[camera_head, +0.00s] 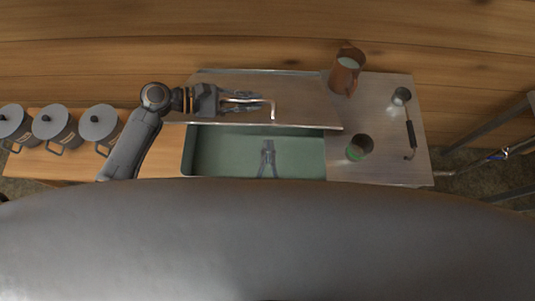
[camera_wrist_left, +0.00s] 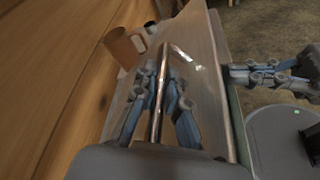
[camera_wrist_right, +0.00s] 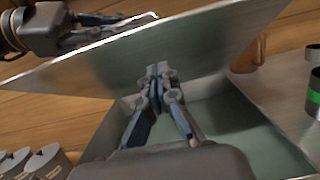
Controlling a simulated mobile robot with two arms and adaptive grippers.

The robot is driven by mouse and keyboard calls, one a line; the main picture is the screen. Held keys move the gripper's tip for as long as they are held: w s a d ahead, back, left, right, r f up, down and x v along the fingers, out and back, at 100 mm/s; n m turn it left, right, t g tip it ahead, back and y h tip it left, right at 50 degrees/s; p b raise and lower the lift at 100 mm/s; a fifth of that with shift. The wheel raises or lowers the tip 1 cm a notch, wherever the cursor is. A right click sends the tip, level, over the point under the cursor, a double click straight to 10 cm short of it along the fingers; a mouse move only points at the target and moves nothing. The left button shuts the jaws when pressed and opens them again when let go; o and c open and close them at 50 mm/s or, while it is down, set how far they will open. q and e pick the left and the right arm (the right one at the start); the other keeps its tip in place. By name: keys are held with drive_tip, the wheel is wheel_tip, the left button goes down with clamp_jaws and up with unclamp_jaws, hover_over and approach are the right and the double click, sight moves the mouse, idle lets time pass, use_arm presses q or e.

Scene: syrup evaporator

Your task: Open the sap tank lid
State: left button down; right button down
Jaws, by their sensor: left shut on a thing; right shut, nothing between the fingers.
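The sap tank lid (camera_head: 303,108) is a flat metal plate with a bent rod handle (camera_head: 262,101). It is raised and tilted, and the green-grey tank (camera_head: 225,150) shows open in front of it. My left gripper (camera_head: 245,102) is shut on the handle; the rod also runs between its fingers in the left wrist view (camera_wrist_left: 160,90). My right gripper (camera_head: 268,146) is shut and empty over the opening. In the right wrist view its fingertips (camera_wrist_right: 158,78) overlap the lid's face (camera_wrist_right: 205,60); I cannot tell if they touch.
A copper mug (camera_head: 345,72), a green-banded cup (camera_head: 359,147) and a ladle (camera_head: 409,130) are on the metal top (camera_head: 395,165) at the right. Several lidded grey pots (camera_head: 58,128) stand at the left. A wooden wall (camera_head: 230,35) is close behind.

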use_arm(q)
drive_tip(key=shift+r, duration=0.1)
use_arm(e)
drive_tip(key=shift+w+r, duration=0.55)
drive_tip(key=shift+r, duration=0.25)
drive_tip(key=shift+w+r, duration=0.5)
drive_tip(key=shift+r, duration=0.3)
